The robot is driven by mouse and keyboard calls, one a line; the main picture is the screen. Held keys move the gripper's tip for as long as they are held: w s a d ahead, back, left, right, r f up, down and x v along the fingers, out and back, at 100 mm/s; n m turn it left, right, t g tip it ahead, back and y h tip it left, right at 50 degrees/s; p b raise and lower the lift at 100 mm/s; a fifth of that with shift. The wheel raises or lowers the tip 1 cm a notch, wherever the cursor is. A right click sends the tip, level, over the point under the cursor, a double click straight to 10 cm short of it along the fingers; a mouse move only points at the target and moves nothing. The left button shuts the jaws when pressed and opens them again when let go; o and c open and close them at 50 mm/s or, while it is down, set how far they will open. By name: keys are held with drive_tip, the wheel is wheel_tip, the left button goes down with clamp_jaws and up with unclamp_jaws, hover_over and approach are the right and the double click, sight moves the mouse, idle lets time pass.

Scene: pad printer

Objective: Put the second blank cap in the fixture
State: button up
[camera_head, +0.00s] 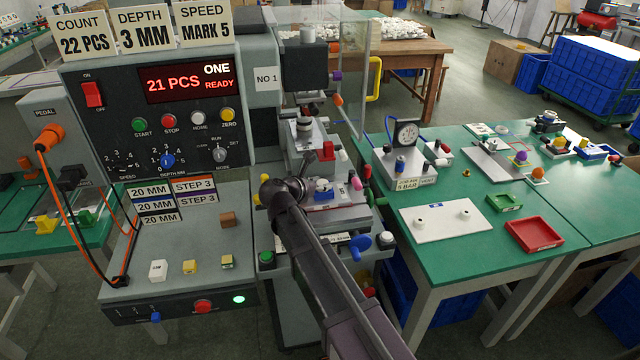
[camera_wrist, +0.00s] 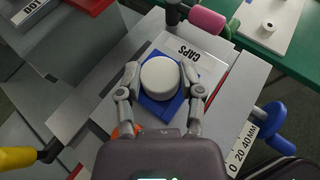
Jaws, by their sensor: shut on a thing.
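A round white cap (camera_wrist: 162,77) sits between the two fingers of my gripper (camera_wrist: 161,80) in the wrist view. The fingers are shut on its sides. The cap is over the blue fixture block (camera_wrist: 146,106), which shows around its lower edge. I cannot tell whether the cap rests in the fixture or is held just above it. In the head view my gripper (camera_head: 310,189) is at the blue fixture (camera_head: 323,195) on the printer, and my arm hides part of that area.
A CAPS label (camera_wrist: 198,54) lies beside the fixture. A white board (camera_head: 441,232) with two small round pieces lies on the green table, near a red tray (camera_head: 534,233). A blue hand knob (camera_head: 360,247) and a pink knob (camera_head: 356,184) stick out near my gripper. The display (camera_head: 187,82) reads 21 PCS.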

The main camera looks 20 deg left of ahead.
drive_tip(key=shift+f, duration=0.2)
drive_tip(key=o, duration=0.8)
drive_tip(key=shift+r, duration=0.15)
drive_tip(key=shift+r+p, duration=2.85)
drive_tip(key=shift+r, duration=0.05)
drive_tip(key=shift+d, duration=0.1)
